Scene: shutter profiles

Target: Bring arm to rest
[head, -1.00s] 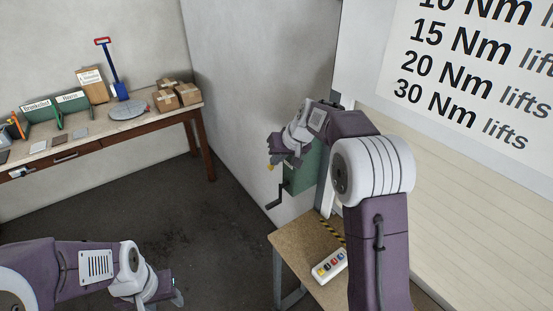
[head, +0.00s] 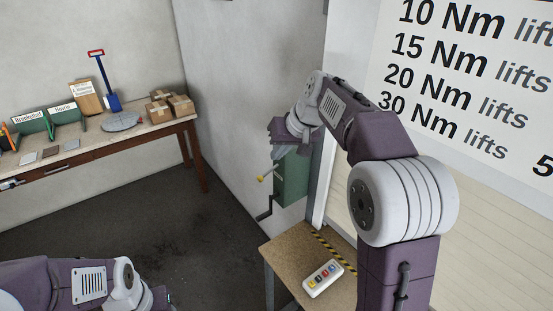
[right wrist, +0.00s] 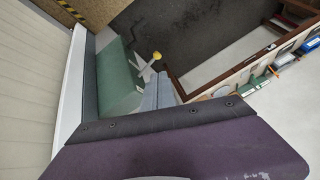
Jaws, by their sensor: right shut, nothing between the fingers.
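My right arm reaches up and forward in the head view, bent at a large white joint. Its gripper (head: 278,152) is beside the upper part of a green wall box (head: 292,180), partly hidden by my wrist. The gripper's grey fingers (right wrist: 165,90) also show in the right wrist view, shut and empty. The box has a black crank (head: 264,208) below and a yellow knob (head: 262,179) at its left side. The knob (right wrist: 156,56) shows just beyond the fingers in the right wrist view; I cannot tell whether they touch. My left arm is low at the left, its gripper (head: 168,298) mostly cut off.
A small table (head: 285,251) under the box holds a white control panel (head: 323,278) with coloured buttons. The dark floor (head: 140,215) between is clear. A torque sign (head: 470,75) hangs above the shutter.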

